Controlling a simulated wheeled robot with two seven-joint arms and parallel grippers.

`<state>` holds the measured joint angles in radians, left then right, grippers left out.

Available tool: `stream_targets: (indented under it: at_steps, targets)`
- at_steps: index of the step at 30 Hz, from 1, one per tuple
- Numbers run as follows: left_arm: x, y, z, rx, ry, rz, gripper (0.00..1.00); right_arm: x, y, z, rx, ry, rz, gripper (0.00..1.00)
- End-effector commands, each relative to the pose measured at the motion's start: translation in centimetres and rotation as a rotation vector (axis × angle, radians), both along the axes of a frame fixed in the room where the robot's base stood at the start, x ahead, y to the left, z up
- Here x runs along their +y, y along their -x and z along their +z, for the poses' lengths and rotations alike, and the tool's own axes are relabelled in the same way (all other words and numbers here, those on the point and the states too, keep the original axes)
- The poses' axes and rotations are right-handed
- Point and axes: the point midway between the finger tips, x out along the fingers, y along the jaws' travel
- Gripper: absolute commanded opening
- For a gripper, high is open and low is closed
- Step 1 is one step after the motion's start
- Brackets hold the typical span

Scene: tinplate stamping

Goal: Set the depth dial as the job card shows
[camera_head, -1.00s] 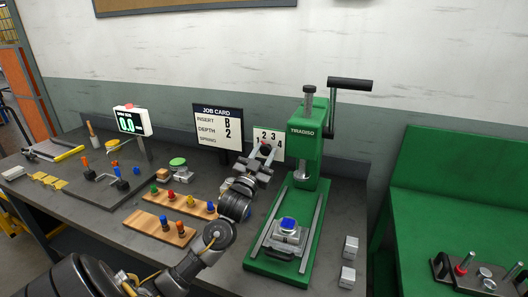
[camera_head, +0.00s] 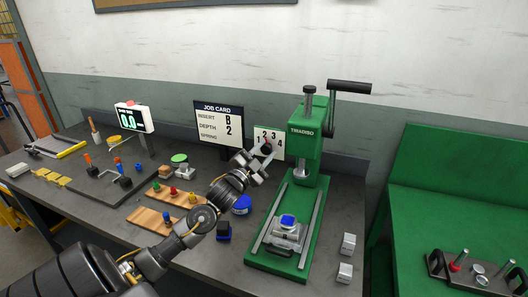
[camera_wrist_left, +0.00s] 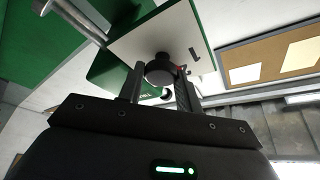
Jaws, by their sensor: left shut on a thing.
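The job card (camera_head: 219,124) stands at the back of the bench and reads INSERT B, DEPTH 2; its spring line shows no readable value. The depth dial's white plate (camera_head: 277,134), numbered 1 to 4, is beside the green press (camera_head: 308,140). My left gripper (camera_head: 262,153) is at the plate, shut on the dark dial knob (camera_wrist_left: 159,70). In the left wrist view the knob sits between the two fingers, with a bit of red at its right side. The fingers partly cover the dial, so I cannot tell exactly which number the pointer marks. My right gripper is not in view.
Wooden peg racks (camera_head: 150,220), a blue round piece (camera_head: 242,205) and a dark block (camera_head: 223,230) lie near my left arm. A digital readout (camera_head: 131,118) stands at the left. Two small metal blocks (camera_head: 347,244) lie right of the press.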

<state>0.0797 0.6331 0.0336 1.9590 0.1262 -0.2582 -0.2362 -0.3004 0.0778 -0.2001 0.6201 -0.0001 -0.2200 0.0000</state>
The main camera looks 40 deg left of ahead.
Motion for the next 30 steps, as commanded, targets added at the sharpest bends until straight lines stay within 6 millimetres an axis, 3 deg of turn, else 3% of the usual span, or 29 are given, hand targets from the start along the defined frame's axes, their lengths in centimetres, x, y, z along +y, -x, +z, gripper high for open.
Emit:
stream_targets:
  at_steps: [11, 12, 16, 25, 30]
  targets:
    - [0.0, 0.0, 0.0, 0.001, -0.003, 0.000, 0.12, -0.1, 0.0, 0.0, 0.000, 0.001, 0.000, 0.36]
    - [0.0, 0.0, 0.0, 0.001, -0.003, 0.000, 0.38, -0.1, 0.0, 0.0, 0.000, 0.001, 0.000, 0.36]
    - [0.0, 0.0, 0.0, 0.001, -0.003, 0.000, 0.55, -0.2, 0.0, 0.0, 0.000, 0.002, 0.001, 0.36]
    - [0.0, 0.1, -0.1, 0.001, -0.003, 0.000, 0.55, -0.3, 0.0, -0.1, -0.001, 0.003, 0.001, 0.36]
    - [-0.1, 2.0, -0.9, 0.002, -0.003, 0.000, 0.55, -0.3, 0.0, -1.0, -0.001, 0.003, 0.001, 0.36]
